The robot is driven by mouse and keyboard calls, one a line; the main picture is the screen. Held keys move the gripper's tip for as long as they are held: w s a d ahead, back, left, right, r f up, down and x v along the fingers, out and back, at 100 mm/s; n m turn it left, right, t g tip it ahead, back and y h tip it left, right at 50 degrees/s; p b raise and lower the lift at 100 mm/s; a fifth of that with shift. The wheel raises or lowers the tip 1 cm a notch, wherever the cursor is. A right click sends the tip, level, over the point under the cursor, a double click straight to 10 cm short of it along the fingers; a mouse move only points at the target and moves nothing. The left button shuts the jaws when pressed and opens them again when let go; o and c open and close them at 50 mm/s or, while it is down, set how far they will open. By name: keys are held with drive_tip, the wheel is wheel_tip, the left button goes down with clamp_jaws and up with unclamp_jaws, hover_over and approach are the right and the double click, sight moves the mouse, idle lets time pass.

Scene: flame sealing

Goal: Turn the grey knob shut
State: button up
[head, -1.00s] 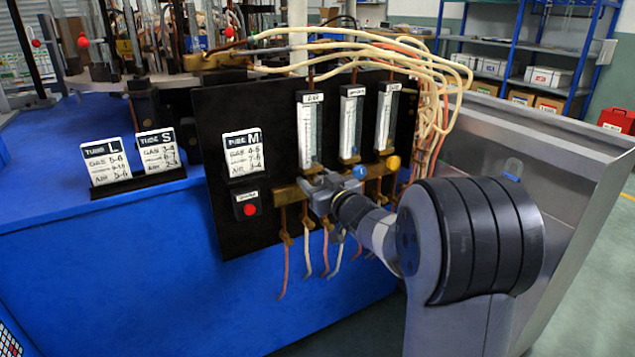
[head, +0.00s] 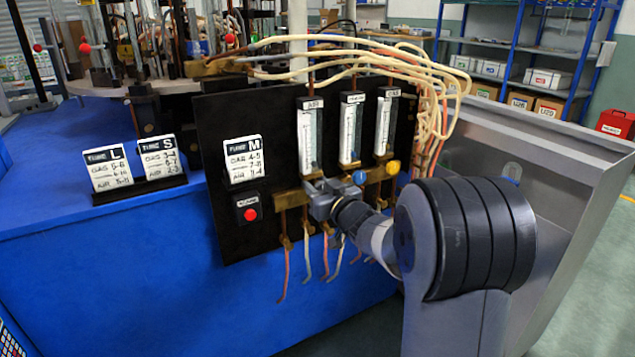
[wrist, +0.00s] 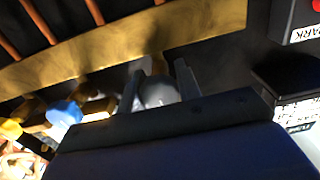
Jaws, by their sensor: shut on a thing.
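The grey knob (wrist: 160,93) shows in the wrist view between the two fingers of my gripper (wrist: 159,88). The fingers stand on both sides of it and are shut on it. The knob sits on the brass bar (wrist: 200,25) of the black panel. In the head view my gripper (head: 318,191) is at the left end of the bar, under the left flow tube (head: 309,135), and hides the knob there. How far the knob is turned cannot be told.
A blue knob (head: 359,177) and a yellow knob (head: 392,167) sit to the right on the same bar. A red button (head: 250,214) is on the panel at left. Thin hoses hang below the bar. Pale hoses (head: 400,60) loop above the panel.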

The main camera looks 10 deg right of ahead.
drive_tip(key=o, duration=0.9)
drive_tip(key=shift+o, duration=0.2)
drive_tip(key=p+v, duration=0.2)
drive_tip(key=v, duration=0.8)
drive_tip(key=shift+s, duration=0.4)
drive_tip(key=shift+d, duration=0.1)
